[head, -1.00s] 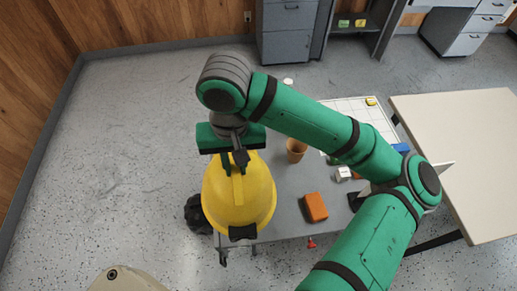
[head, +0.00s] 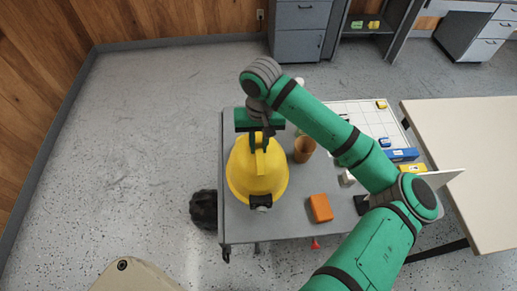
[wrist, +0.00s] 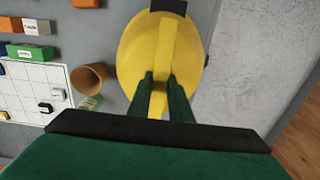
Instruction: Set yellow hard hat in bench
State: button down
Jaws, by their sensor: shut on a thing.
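The yellow hard hat (head: 257,177) is at the left end of the grey bench (head: 236,227) in the head view. My gripper (head: 259,148) is shut on the ridge along the top of the hat. In the wrist view the two fingers (wrist: 162,98) pinch the ridge of the yellow hard hat (wrist: 138,48) from both sides. The hat looks upright and lies over the bench top. I cannot tell whether its underside touches the bench.
A brown cup (head: 304,149) stands close to the right of the hat. An orange block (head: 320,208) lies at the bench's front. A white gridded board (head: 345,115) and small boxes are farther right. A beige table (head: 470,150) stands at the right. A dark wheel-like object (head: 203,208) is left of the bench.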

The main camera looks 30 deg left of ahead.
jog(key=shift+f, duration=1.25)
jog(key=shift+s, duration=0.1)
jog(key=c, duration=1.6)
grip_release()
